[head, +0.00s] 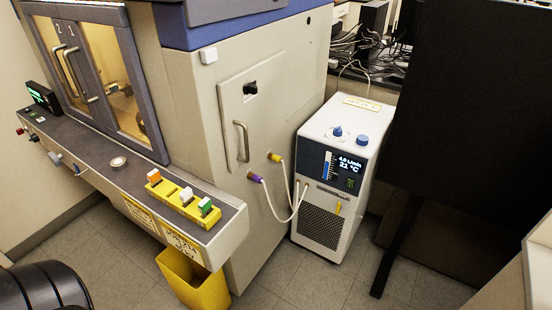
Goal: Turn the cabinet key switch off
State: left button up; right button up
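The cabinet (205,110) is a large beige and blue enclosure in the middle of the head view. A black rotary knob or switch (250,88) sits at the upper part of a panel on its side. It may be the key switch; I cannot make out a key or its turned position. A vertical handle (242,141) is on the same panel below it. Neither of my grippers is in view.
A grey console ledge (90,140) with a yellow holder (172,195) runs along the cabinet front. A white chiller (345,145) stands right of the cabinet, joined by hoses. A yellow bin (190,280) is below the ledge. A large black panel (470,90) fills the right.

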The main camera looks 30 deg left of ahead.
aim_at(21, 131)
jog(key=u, duration=2.25)
